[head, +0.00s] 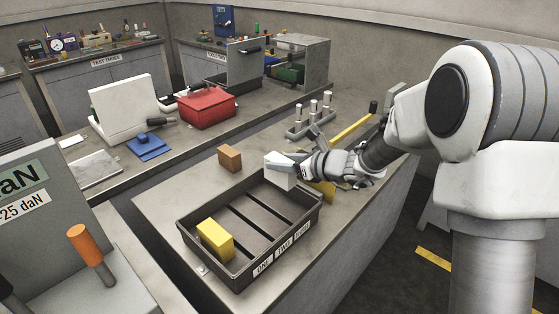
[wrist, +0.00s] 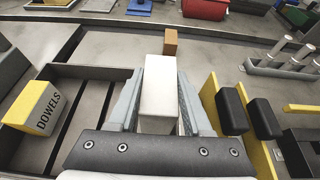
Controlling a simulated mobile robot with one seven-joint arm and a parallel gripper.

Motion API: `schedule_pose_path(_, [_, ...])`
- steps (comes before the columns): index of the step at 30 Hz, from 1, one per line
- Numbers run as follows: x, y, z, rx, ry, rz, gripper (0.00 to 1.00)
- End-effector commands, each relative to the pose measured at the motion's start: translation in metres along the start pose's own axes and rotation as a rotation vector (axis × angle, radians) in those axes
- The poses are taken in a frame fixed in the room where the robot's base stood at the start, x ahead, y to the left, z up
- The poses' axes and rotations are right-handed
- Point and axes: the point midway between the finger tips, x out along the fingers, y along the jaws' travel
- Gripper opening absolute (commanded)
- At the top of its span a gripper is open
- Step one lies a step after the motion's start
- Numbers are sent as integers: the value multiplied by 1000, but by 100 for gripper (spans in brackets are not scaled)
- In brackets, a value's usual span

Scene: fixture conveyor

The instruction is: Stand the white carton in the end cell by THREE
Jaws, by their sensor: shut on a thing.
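The carton is at the far right corner of the dark divided tray (head: 219,279), by the end labelled THREE. Its height above the tray is hard to tell. The wrist view shows the carton (wrist: 160,100) between the grey fingers, with the tray (wrist: 90,71) to the left. The THREE label (head: 302,228) is on the tray's front wall. The gripper and carton partly hide that end cell.
A yellow DOWELS carton (head: 215,240) stands in the cell by ONE. A brown block (head: 229,158) stands on the table behind the tray. A peg rack (head: 311,120) and a yellow bar (head: 353,127) are farther back. Black and yellow parts (wrist: 231,110) lie right of my gripper.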

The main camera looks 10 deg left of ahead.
Motion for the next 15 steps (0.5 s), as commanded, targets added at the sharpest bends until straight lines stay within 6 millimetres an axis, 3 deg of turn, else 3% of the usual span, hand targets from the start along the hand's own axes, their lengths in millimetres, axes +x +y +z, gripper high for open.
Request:
schedule_pose_path(7, [1,-1,-1,0,-1,-2,0])
schedule_pose_path(15, [11,0,-25,1,0,-1,0])
